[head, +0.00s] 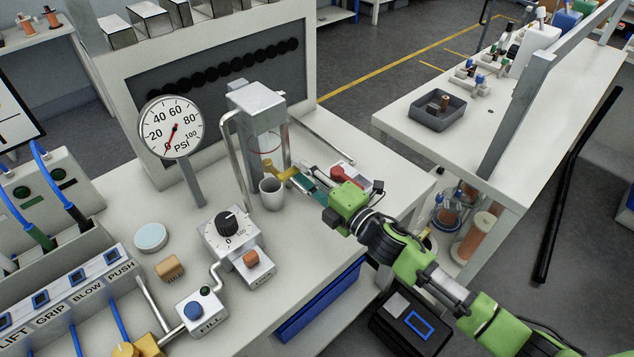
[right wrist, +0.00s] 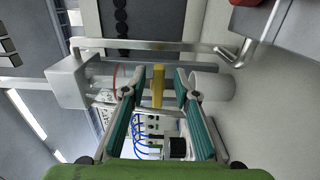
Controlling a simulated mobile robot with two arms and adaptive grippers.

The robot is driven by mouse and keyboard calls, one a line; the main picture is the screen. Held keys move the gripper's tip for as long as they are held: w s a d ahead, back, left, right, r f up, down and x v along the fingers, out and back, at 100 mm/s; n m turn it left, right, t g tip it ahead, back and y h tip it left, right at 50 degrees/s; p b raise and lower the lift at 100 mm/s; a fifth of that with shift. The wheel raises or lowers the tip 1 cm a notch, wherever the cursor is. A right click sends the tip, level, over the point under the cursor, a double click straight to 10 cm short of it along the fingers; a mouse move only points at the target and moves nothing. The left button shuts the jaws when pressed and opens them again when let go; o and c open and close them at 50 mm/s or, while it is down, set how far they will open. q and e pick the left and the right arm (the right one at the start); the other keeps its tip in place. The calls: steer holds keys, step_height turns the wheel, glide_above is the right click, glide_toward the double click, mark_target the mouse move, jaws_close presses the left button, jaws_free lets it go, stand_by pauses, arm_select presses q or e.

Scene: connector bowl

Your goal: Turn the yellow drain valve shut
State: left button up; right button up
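The yellow drain valve (head: 276,171) is a small handle low on the front of the clear cylinder (head: 268,142), above a white cup (head: 270,194). In the right wrist view the yellow handle (right wrist: 157,85) shows between the two fingers of my right gripper (right wrist: 155,84), with a gap on each side. The gripper is open and seems not to touch the handle. In the head view my right gripper (head: 303,181) reaches in from the right, just beside the valve. The cup (right wrist: 214,88) is close to one finger. My left gripper is out of view.
A pressure gauge (head: 171,127) stands left of the cylinder. A dial box (head: 229,232) and a FILL button box (head: 201,311) sit in front. A bent metal pipe (head: 236,165) runs beside the cylinder. A red-topped part (head: 344,172) lies behind my right gripper.

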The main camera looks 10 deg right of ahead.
steer(key=v, duration=1.1)
steer(key=shift+d, duration=0.15)
steer(key=shift+s, duration=0.15)
